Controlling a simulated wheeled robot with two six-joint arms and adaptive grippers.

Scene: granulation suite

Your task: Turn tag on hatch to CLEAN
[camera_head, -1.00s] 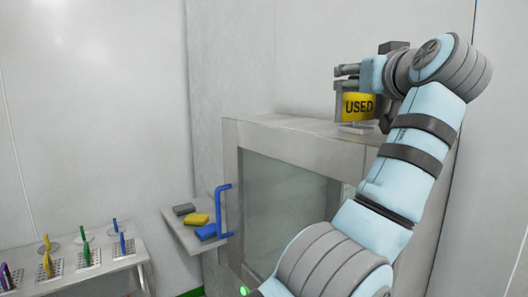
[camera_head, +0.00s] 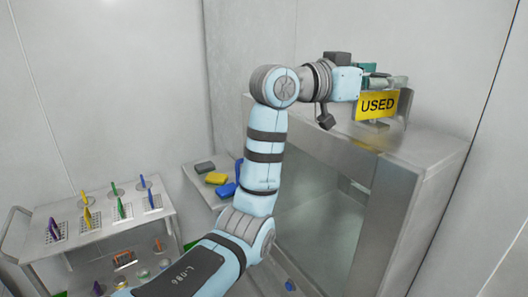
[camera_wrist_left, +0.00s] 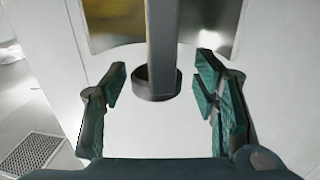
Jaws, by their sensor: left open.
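The yellow tag (camera_head: 377,105) reads USED and stands on top of the hatch (camera_head: 440,150), at its near edge. My left gripper (camera_head: 388,82) is at the tag, just behind and above its lettered face, and partly hidden by it. In the left wrist view my left gripper (camera_wrist_left: 163,78) is open, with teal-padded fingers on both sides of a grey upright (camera_wrist_left: 163,40) with a dark round collar. Clear gaps show between the fingers and the upright. I cannot tell in the head view whether the fingers touch the tag. My right gripper is out of view.
A small side shelf (camera_head: 200,187) left of the hatch holds grey, yellow and blue blocks. A trolley (camera_head: 100,243) with coloured upright items stands at the far left. The hatch has a glass front (camera_head: 315,220). My left arm crosses in front of it.

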